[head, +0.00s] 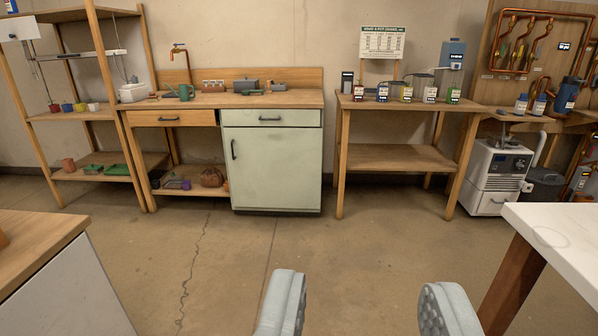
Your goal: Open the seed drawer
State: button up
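Two drawers show under the top of the wooden bench against the far wall. One is a wooden drawer (190,118) at the left with a dark bar handle (168,119). The other is a pale green drawer (295,118) at the right, above a cabinet door, with its own dark handle (270,119). Both look shut. I see no readable label telling which is the seed drawer. My gripper (365,305) is open and empty at the bottom of the view, its two grey fingers wide apart. It is far from both drawers, across the floor.
The concrete floor (230,260) ahead is clear. A wooden-topped counter (35,245) stands near left, a white-topped table (565,235) near right. Behind are an open shelf (75,116) at left, a side table (400,157) with bottles, and a white machine (490,175) at right.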

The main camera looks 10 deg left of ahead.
aim_at(207, 117)
jog(key=i+u, duration=0.15)
jog(key=i, duration=0.7)
jog(key=i+l+u, duration=0.2)
jog(key=i, duration=0.6)
jog(key=i+j+u, duration=0.25)
jog(key=i, duration=0.6)
jog(key=i+l+u, duration=0.1)
jog(key=i+u, duration=0.2)
jog(key=i, duration=0.5)
jog(key=i+j+z, duration=0.1)
jog(key=i+j, duration=0.7)
jog(key=i, duration=0.05)
